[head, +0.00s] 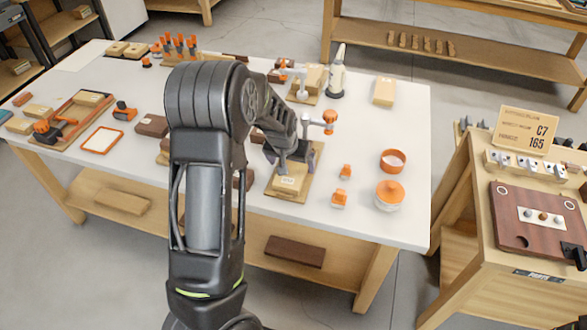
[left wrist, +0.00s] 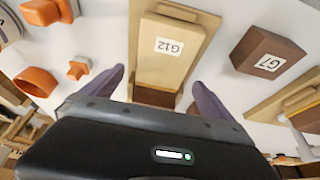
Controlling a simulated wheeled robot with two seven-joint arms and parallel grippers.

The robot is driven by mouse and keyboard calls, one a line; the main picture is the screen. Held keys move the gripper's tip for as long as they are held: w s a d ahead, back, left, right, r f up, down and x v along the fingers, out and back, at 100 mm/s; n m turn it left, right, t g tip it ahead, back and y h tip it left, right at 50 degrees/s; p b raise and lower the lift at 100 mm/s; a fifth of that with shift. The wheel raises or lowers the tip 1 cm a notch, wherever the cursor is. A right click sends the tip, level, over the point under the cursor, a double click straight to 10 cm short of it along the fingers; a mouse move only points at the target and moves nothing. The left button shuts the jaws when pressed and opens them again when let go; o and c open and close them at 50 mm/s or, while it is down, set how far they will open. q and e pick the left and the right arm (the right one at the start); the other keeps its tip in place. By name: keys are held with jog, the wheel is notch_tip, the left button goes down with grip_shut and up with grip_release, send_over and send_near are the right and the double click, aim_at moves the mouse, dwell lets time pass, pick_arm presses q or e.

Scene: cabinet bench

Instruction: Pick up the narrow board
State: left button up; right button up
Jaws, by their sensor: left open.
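A light wooden piece labelled G12 (left wrist: 168,48) lies on a light wooden base board (left wrist: 198,28). In the head view this piece (head: 288,182) is near the table's front edge, partly under my gripper. I cannot tell for sure that it is the narrow board. My left gripper (head: 297,163) is open and close above it. In the left wrist view the two fingers of the gripper (left wrist: 158,82) are on either side of the piece, with nothing held. Contact cannot be told. My right gripper is not in view.
The white table (head: 362,215) holds many things. A dark block labelled G7 (left wrist: 268,52) is beside the base board. Small orange parts (head: 339,198), an orange-lidded jar (head: 389,195) and an orange-rimmed bowl (head: 393,161) are to the right. A side bench (head: 470,215) stands further right.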

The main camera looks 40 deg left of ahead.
aim_at(293, 167)
pick_arm(q)
jog(key=x, duration=0.3)
jog(key=shift+w+f, duration=0.2)
jog(key=shift+c, duration=0.4)
jog(key=shift+r, duration=0.1)
jog(key=c, duration=1.6)
jog(key=shift+r, duration=0.1)
notch_tip(293, 167, up, 10)
jog(key=b, duration=0.1)
